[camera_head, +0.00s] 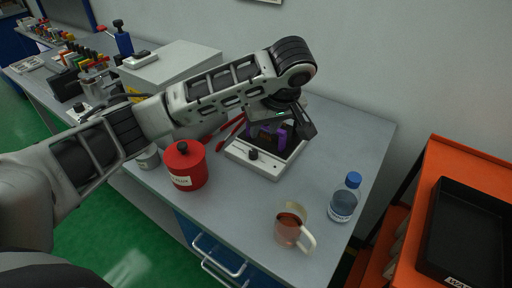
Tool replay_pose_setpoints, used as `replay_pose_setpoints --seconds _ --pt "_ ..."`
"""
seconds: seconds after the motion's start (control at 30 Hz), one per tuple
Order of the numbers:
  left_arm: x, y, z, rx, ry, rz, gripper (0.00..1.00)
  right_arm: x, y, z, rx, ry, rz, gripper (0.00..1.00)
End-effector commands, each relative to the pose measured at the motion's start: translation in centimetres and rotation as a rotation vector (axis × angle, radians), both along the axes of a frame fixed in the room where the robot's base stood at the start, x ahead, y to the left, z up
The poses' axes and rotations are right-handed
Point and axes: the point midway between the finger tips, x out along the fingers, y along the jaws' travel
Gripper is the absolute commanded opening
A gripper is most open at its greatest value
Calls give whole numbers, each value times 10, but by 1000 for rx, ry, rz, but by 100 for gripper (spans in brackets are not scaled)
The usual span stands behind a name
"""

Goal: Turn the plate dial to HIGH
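The hot plate (243,158) is a white, low box with a dark top, standing on the grey bench in the middle of the view. A small black dial (253,155) sits on its front face; I cannot read its setting. A dark thing with purple sides (267,138) is on the plate's top, partly hidden by my gripper. My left gripper (288,120) is over the far part of the plate, above and behind the dial, apart from it. Its fingertips are partly hidden, so I cannot tell how far they are open. My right gripper is not in view.
A red lidded canister (186,166) stands left of the plate, with red-handled tools (231,133) behind it. An orange cart (440,170) with a black tray (470,235) is at right.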

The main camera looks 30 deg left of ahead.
Motion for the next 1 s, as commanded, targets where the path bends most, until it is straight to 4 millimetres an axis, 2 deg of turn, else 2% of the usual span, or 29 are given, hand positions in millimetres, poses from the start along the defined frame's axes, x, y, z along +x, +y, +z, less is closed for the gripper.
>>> replay_pose_setpoints --seconds 0.03,0.27,0.4,0.6,0.8,1.0 --pt "0 3 -15 -2 9 4 32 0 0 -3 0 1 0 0" --pt "6 10 -39 -6 9 2 32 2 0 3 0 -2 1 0" --pt "14 23 -66 4 7 3 32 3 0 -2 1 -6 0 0" --pt "22 33 -94 3 5 1 32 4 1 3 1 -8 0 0" --pt "26 37 -108 2 2 0 32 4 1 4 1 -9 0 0" --pt "26 38 -110 1 2 0 32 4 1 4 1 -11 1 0"
